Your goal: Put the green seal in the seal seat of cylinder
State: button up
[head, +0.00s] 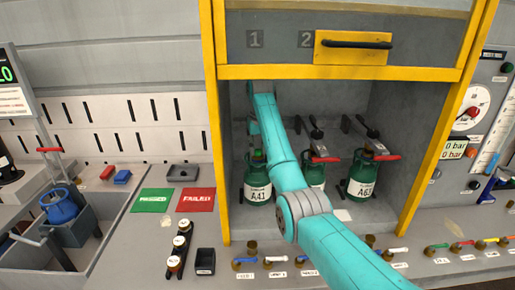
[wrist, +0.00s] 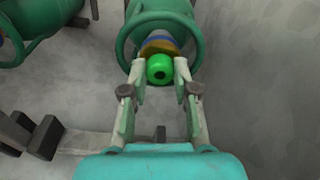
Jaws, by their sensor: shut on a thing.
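The bright green seal (wrist: 155,64) is a small round piece with a dark hole, seen in the wrist view between my fingertips. My gripper (wrist: 160,71) is shut on it. Just beyond the seal is the brass and blue valve (wrist: 160,45) of a green cylinder (wrist: 160,8), inside its round collar. I cannot tell whether the seal touches the valve. In the head view my arm reaches into the yellow-framed booth, above the left cylinder, marked A41 (head: 258,192).
A middle cylinder (head: 316,176), partly behind my arm, and a right cylinder, A63 (head: 361,182), stand in the booth. Black-handled fittings with red levers are above them. The booth's yellow left post (head: 214,130) and yellow lower beam (head: 420,74) bound the opening. Green and red mats (head: 153,201) lie left.

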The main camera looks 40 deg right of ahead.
jog(key=shift+f, duration=0.3)
jog(key=shift+s+a+f, duration=0.1)
jog(key=shift+s+f, duration=0.05)
jog(key=shift+f, duration=0.3)
jog(key=o, duration=0.8)
jog(key=shift+f, duration=0.15)
jog(key=shift+c, duration=0.2)
jog(key=shift+r, duration=0.3)
